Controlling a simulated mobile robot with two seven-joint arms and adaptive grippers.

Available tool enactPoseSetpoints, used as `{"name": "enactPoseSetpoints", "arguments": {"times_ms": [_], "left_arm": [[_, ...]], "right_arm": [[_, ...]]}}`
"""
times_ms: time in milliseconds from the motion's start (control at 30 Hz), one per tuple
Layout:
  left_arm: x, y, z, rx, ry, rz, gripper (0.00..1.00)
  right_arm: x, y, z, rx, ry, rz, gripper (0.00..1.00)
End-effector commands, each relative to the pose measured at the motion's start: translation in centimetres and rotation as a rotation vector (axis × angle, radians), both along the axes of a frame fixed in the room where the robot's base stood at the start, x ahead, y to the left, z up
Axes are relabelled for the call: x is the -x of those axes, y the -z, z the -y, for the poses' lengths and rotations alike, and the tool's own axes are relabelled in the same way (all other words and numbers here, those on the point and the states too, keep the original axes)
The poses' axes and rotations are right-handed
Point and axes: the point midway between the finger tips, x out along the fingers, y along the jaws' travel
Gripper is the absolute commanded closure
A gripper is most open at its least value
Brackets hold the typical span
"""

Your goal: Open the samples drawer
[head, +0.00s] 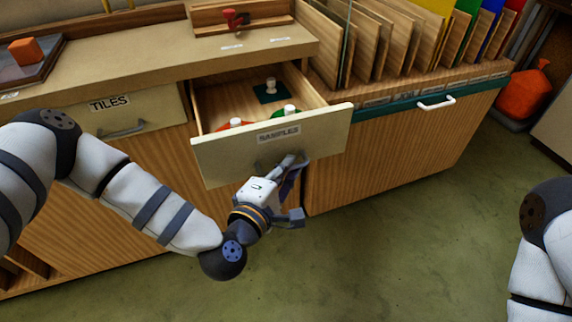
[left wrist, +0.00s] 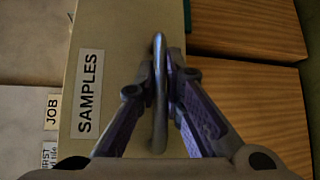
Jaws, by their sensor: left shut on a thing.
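The samples drawer (head: 222,162) stands pulled out of the wooden cabinet, its cream front labelled SAMPLES. Inside it I see a dark green piece with a white knob (head: 270,92), a red piece (head: 235,124) and a green piece (head: 289,111). My left gripper (head: 286,166) is at the drawer front, shut on the drawer handle (left wrist: 160,85), a metal bar between its fingers in the left wrist view. In the head view the gripper partly hides the handle. My right gripper is out of view; only part of my right arm shows.
The shut TILES drawer (head: 135,110) is left of the open one. A rack of upright coloured sheets (head: 400,40) stands on the right, above a white handle (head: 436,103). An orange bag (head: 524,92) sits far right. The green floor (head: 400,240) in front is clear.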

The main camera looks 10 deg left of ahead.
Motion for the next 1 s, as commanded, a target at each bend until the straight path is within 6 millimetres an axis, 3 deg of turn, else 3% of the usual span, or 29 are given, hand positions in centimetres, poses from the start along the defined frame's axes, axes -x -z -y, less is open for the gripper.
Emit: {"name": "enactPoseSetpoints", "arguments": {"times_ms": [233,267,333,667,767,1000], "left_arm": [[-0.1,-0.1,0.0,0.002,-0.002,0.003,1.0],[-0.1,-0.2,0.0,0.002,-0.002,0.003,0.84],[-0.1,-0.1,0.0,0.002,-0.002,0.003,0.7],[0.4,-0.1,-0.1,0.001,0.0,0.0,0.7],[2.2,-0.2,-0.4,0.002,0.001,-0.003,0.7],[8.5,-1.2,-1.7,0.003,0.001,-0.003,0.7]], "right_arm": [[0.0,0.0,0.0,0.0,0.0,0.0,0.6],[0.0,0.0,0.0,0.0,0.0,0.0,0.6],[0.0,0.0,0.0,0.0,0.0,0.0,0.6],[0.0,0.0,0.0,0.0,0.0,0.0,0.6],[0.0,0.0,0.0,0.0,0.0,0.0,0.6],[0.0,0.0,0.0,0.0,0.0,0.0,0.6]]}}
